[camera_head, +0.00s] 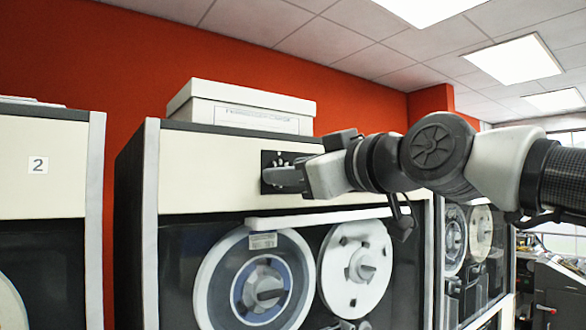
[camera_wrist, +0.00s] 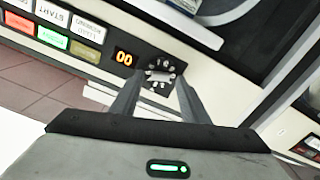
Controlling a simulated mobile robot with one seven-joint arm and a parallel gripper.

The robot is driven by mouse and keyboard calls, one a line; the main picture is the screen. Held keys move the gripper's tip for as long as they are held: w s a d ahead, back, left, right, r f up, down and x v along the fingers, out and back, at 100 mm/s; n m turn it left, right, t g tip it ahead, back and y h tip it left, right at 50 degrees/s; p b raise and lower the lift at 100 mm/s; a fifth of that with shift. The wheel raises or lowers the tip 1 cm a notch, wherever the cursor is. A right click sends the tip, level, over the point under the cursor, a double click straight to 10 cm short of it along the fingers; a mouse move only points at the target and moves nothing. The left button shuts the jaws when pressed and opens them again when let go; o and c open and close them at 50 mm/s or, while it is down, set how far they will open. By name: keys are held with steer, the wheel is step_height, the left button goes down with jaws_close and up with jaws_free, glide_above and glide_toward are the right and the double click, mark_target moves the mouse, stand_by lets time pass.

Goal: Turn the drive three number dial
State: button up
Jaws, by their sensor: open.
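The number dial is a small black square panel (camera_head: 268,158) on the cream upper front of the tape drive in the middle of the head view. In the wrist view the dial (camera_wrist: 160,74) shows a light centre with pale marks around it. My gripper (camera_head: 272,178) is at the panel and covers most of it in the head view. In the wrist view my gripper (camera_wrist: 155,88) has its two fingers apart, one on each side of the dial. I cannot tell whether the fingers touch it.
Below the dial are two tape reels (camera_head: 256,283) and a pale ledge (camera_head: 318,219). A white box (camera_head: 240,105) sits on top of the drive. A drive marked 2 (camera_head: 38,165) stands at left. The wrist view shows an orange 00 display (camera_wrist: 124,58) and coloured buttons (camera_wrist: 52,37).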

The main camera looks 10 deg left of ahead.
steer(key=shift+c, duration=0.3)
jaws_close()
steer(key=shift+f+m+b, duration=0.1)
steer(key=shift+m+b, duration=0.2)
steer(key=shift+b, duration=0.05)
steer(key=shift+w+d+m+b, duration=0.1)
steer(key=shift+m+b, duration=1.6)
steer(key=shift+m, duration=1.4)
